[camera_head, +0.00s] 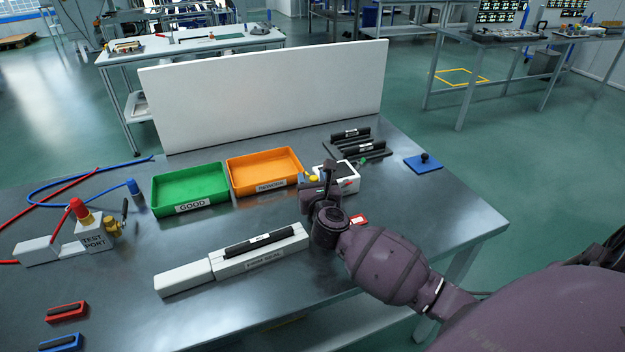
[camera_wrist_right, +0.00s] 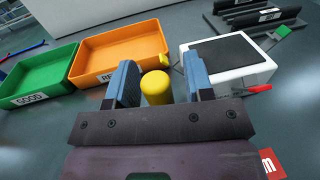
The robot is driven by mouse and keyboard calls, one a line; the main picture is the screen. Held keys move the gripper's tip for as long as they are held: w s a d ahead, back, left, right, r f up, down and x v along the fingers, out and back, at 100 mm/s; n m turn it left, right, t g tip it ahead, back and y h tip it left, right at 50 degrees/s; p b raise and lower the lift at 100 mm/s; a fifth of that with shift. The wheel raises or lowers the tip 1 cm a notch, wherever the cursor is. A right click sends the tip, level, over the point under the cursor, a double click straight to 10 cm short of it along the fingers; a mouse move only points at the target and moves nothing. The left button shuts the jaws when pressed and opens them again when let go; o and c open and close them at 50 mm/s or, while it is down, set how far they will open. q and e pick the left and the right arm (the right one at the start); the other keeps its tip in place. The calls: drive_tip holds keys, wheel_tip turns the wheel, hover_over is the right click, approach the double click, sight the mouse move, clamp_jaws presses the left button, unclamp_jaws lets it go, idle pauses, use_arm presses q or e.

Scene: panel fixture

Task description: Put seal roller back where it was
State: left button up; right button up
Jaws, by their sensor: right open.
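A yellow rounded piece (camera_wrist_right: 156,87), which looks like the seal roller's handle, shows between the two fingers of my right gripper (camera_wrist_right: 159,84) in the right wrist view. The fingers are open, with visible gaps on both sides of it. In the head view my right gripper (camera_head: 322,184) is low at the white box's left side, and only a bit of the yellow piece (camera_head: 314,178) shows. The lower part of the yellow piece is hidden. The white box (camera_wrist_right: 226,60) with a dark top pad stands just right of the fingers. My left gripper is not in view.
Green GOOD tray (camera_head: 190,207) and orange tray (camera_head: 264,187) stand left of the gripper. A black rack (camera_head: 345,150) is behind the white box; a blue plate (camera_head: 422,166) is right. A long pale fixture (camera_head: 232,262) with a black bar is in front. A white panel (camera_head: 265,95) stands behind.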

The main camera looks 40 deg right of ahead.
drive_tip(key=shift+r, duration=0.15)
drive_tip(key=shift+s+r, duration=0.1)
drive_tip(key=p+v, duration=0.1)
drive_tip(key=v, duration=1.1)
